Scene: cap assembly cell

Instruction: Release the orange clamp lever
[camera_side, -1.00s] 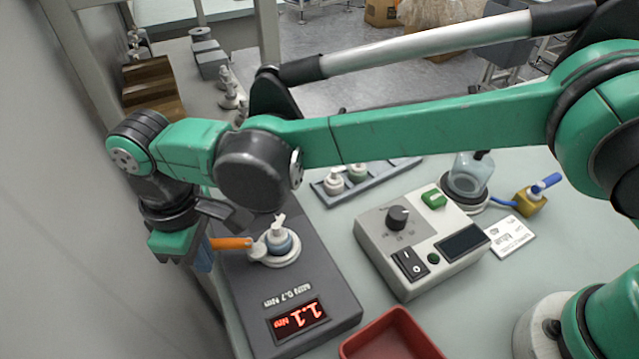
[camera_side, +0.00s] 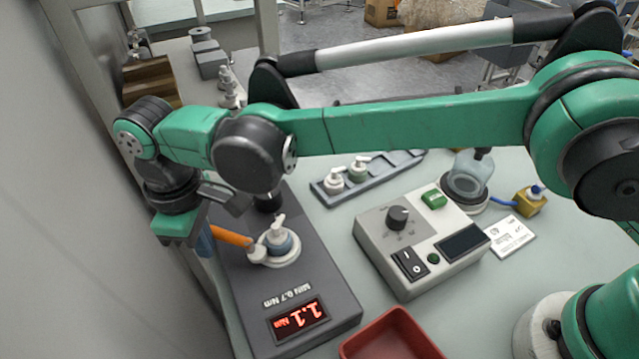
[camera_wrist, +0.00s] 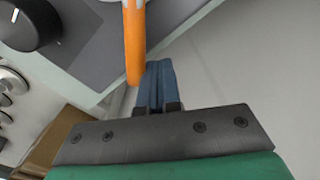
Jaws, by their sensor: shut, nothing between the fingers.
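The orange clamp lever (camera_side: 232,237) sticks out to the left from the clamp around the small bottle (camera_side: 278,240) with a blue body and white spout top. The bottle stands on a round white base (camera_side: 284,259) on the dark tester (camera_side: 258,286). My gripper (camera_side: 205,244) is at the lever's free end, with its blue fingers partly hidden behind the arm and lever. In the wrist view the blue fingers (camera_wrist: 155,72) are shut together with nothing between them. The lever (camera_wrist: 134,45) lies just left of them; I cannot tell if they touch.
A red display (camera_side: 297,319) on the tester reads 1.1. A control box (camera_side: 425,245) with a knob stands to the right, a red bin (camera_side: 392,335) in front. A rack (camera_side: 385,178) with small bottles is behind. A grey wall or panel (camera_side: 90,230) is close on the left.

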